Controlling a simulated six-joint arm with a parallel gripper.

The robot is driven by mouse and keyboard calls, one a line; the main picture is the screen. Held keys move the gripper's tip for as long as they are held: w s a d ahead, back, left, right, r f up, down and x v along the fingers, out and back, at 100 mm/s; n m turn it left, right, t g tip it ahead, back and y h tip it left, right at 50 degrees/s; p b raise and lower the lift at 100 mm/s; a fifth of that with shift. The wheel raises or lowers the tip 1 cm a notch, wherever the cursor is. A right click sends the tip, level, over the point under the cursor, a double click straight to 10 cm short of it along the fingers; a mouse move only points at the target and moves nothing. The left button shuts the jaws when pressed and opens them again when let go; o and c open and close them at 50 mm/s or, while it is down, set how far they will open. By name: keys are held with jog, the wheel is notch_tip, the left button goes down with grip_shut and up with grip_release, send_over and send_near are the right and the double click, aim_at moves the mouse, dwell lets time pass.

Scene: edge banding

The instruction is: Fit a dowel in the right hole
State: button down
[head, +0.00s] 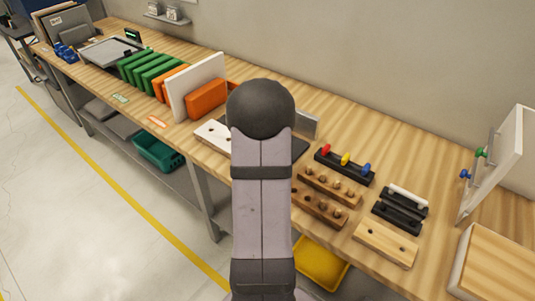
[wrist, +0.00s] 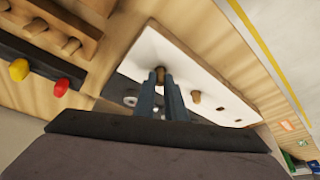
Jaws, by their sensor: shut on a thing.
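A white board (wrist: 190,70) lies under my gripper (wrist: 161,80) in the wrist view. The gripper is shut on a wooden dowel (wrist: 160,72), whose end shows between the fingertips at the board. I cannot tell whether this dowel is in a hole. A second wooden dowel (wrist: 195,97) stands in the board beside it, and small dark holes (wrist: 221,109) lie further right. In the head view, only the left part of the board (head: 211,133) shows; my arm hides the rest and the gripper.
Wooden racks with several dowels (head: 330,186) stand right of my arm, near a black rack (head: 344,168) with red, yellow and blue knobs. A light wood block (head: 385,245) lies in front. An orange block (head: 207,99) and a white panel (head: 196,86) stand behind the board.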

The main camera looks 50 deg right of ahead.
jog(key=shift+f, duration=0.2)
dwell(0.4)
jog(key=c, duration=1.7)
grip_release()
jog(key=shift+c, duration=0.2)
jog(key=shift+r, duration=0.2)
jog(key=shift+r+p, duration=1.8)
jog(key=shift+r, duration=0.55)
